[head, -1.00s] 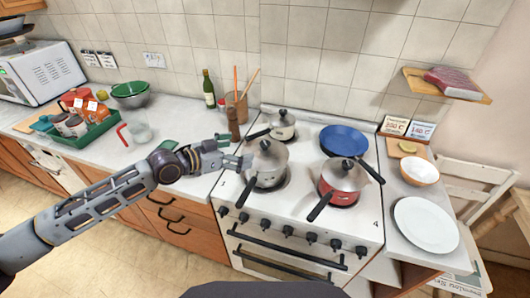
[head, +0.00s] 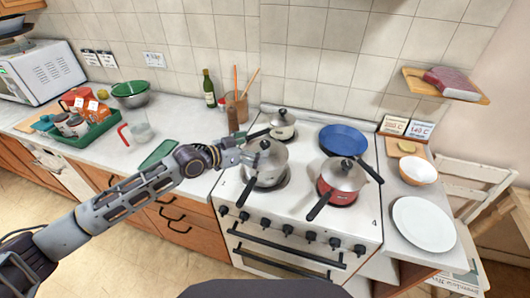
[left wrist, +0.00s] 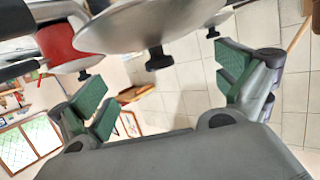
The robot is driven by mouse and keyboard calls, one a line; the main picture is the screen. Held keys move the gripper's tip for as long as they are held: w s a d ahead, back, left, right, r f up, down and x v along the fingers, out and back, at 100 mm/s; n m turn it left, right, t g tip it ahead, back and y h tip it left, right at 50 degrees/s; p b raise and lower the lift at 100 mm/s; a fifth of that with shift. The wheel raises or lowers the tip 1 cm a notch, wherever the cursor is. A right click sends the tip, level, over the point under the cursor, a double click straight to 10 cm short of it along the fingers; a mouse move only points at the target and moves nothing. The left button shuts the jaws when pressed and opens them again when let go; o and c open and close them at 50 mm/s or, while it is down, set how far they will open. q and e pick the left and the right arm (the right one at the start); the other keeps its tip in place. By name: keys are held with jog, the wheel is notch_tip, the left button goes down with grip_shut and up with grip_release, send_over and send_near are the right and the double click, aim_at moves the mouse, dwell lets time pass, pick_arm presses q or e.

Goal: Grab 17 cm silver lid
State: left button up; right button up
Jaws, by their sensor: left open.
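Three pots on the stove have silver lids with black knobs; I cannot tell from size which lid is 17 cm. One silver lid (head: 273,163) covers the front-left steel pot (head: 267,181). Another lid (head: 343,176) is on the red pot (head: 338,193), and a smaller lid (head: 283,118) is on the back pot. My left gripper (head: 251,155) is open and empty beside the front-left lid's knob. In the left wrist view, the open fingers (left wrist: 165,88) lie either side of that lid's knob (left wrist: 158,59), apart from it. My right gripper is out of view.
A blue pan (head: 343,139) sits at the back right of the stove. A wooden pepper mill (head: 233,121) and a utensil holder (head: 237,104) stand behind my left arm. A white plate (head: 424,224) and bowl (head: 417,171) are on the right counter.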

aim_at(261, 145)
pick_arm(q)
jog(key=shift+d, duration=0.1)
dwell(0.3)
jog(key=shift+p+x, duration=0.55)
jog(key=shift+x, duration=1.95)
jog(key=shift+f, duration=0.15)
